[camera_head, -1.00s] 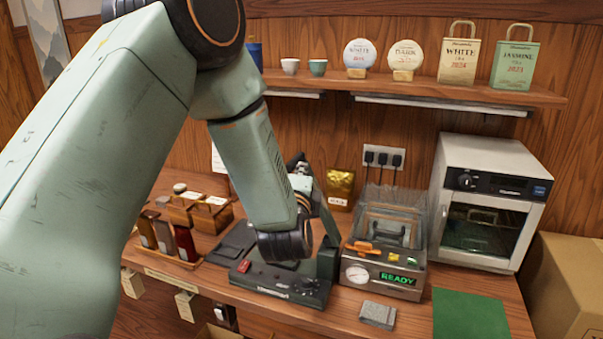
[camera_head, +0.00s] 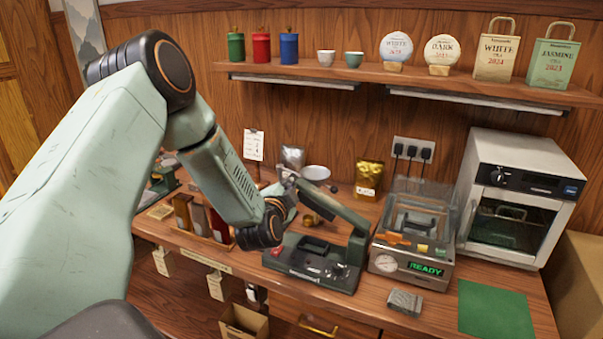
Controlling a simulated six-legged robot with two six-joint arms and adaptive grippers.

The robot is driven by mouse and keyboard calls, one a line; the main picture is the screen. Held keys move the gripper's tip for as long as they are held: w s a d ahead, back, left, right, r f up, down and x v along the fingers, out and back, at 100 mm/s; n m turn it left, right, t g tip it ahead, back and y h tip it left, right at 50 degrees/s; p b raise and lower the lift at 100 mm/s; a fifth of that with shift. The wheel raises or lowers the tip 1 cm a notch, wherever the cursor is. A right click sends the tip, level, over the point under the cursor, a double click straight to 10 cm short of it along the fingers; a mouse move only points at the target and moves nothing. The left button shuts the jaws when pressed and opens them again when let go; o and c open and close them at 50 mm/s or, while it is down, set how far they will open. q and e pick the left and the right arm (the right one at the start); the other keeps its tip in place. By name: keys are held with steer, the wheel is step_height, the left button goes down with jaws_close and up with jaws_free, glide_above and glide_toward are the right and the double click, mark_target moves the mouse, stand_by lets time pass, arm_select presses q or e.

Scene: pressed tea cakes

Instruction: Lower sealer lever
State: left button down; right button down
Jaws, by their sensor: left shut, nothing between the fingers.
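The sealer (camera_head: 318,278) is a low dark green machine with a red switch, on the wooden bench. Its dark green lever (camera_head: 333,207) rises from the hinge at the right rear and slants up to the left, its free end well above the base. My left gripper (camera_head: 286,178) is shut and empty at the lever's upper end. It is small and partly hidden by my wrist, so I cannot tell whether it touches the lever. My right gripper is not in view.
Right of the sealer stand a clear-lidded machine (camera_head: 411,264) reading READY, and a white oven (camera_head: 520,195). A gold pouch (camera_head: 368,180) is behind. A grey block (camera_head: 405,302) and green mat (camera_head: 495,309) lie in front. A shelf (camera_head: 400,77) runs above.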

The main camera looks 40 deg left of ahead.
arm_select(q)
steer(key=s+a+f+n+h+b, duration=0.1)
steer(key=a+f+n+b, duration=0.2)
steer(key=f, duration=0.6)
steer(key=shift+f, duration=0.2)
steer(key=shift+s+f, duration=0.1)
steer(key=shift+f, duration=0.05)
